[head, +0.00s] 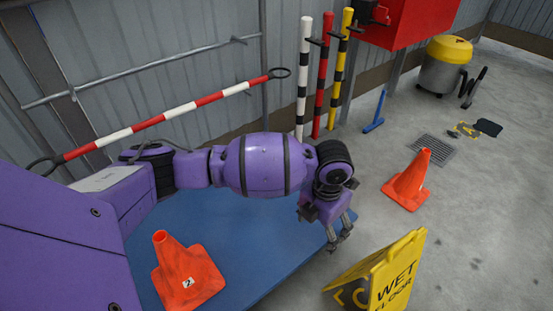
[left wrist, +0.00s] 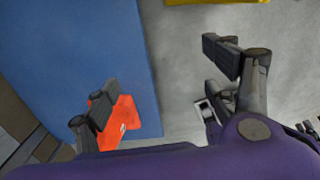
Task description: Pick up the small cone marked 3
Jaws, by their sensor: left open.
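An orange cone (head: 182,262) stands upright on the blue mat (head: 243,235) at the lower left of the head view. It has a small white label with a dark mark, too small to read surely. A second orange cone (head: 408,184) stands on the concrete floor at the right; its mark is not readable either. My left gripper (head: 340,235) is open and empty, right of the mat cone, near the mat's right edge. In the left wrist view, an orange cone (left wrist: 120,128) shows partly behind one finger of my left gripper (left wrist: 165,85). My right gripper is not in view.
A yellow wet floor sign (head: 385,275) stands close in front of my left gripper. Striped posts (head: 320,85), a red box (head: 405,20) and a blue stand (head: 376,112) are behind. Open floor is at right.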

